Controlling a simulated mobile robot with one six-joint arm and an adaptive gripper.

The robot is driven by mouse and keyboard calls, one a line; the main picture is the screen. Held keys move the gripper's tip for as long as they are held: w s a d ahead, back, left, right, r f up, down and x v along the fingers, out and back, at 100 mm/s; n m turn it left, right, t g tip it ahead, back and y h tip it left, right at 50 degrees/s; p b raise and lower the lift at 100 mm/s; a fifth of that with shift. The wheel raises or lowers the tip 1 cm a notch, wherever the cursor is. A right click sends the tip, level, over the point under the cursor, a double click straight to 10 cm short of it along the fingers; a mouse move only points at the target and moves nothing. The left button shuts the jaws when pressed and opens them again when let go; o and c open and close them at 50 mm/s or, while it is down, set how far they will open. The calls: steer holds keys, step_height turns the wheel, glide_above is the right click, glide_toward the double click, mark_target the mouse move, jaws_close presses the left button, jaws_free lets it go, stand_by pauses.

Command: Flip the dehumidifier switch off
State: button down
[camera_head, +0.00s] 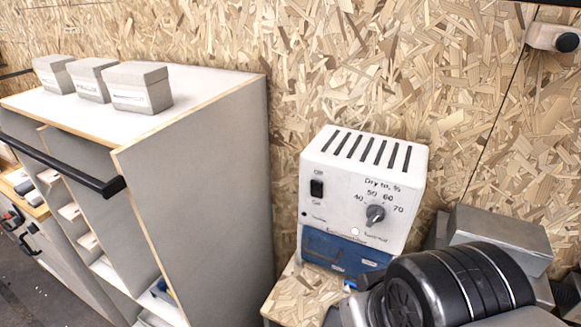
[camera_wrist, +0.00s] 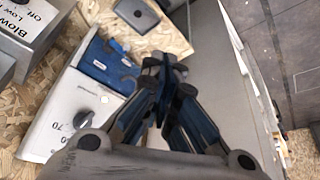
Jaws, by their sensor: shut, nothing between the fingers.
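The dehumidifier (camera_head: 330,155) is a white box with a slotted top and a blue lower part, on a chipboard surface. Its black rocker switch (camera_head: 317,188) is at the left of the front, with small labels above and below. A grey dial (camera_head: 375,215) marked 40 to 70 is to the right. In the wrist view the dehumidifier (camera_wrist: 78,103) is at left, partly behind my gripper (camera_wrist: 165,65); its switch is hidden there. My gripper is shut and empty, in front of the dehumidifier's lower part. In the head view my arm covers the lower right.
Metal boxes (camera_head: 500,235) are at right. A grey control box (camera_wrist: 35,28) labelled "Blow" shows in the wrist view. The chipboard wall (camera_head: 350,60) is behind.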

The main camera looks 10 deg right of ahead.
steer(key=w+r+n+h+p, duration=0.1)
steer(key=w+r+n+p, duration=0.75)
steer(key=n, duration=0.25)
steer(key=w+a+r+n+p, duration=0.1)
steer(key=w+a+n+p, duration=0.1)
steer(key=w+n+p, duration=0.3)
steer(key=w+a+r+n+g+h+p, duration=0.1)
steer(key=w+n+p, duration=0.4)
steer(key=n, duration=0.7)
steer(key=w+a+r, duration=0.1)
steer(key=w, duration=0.1)
steer(key=shift+w+a+r+n, duration=0.15)
steer(key=shift+w+a+n, duration=0.25)
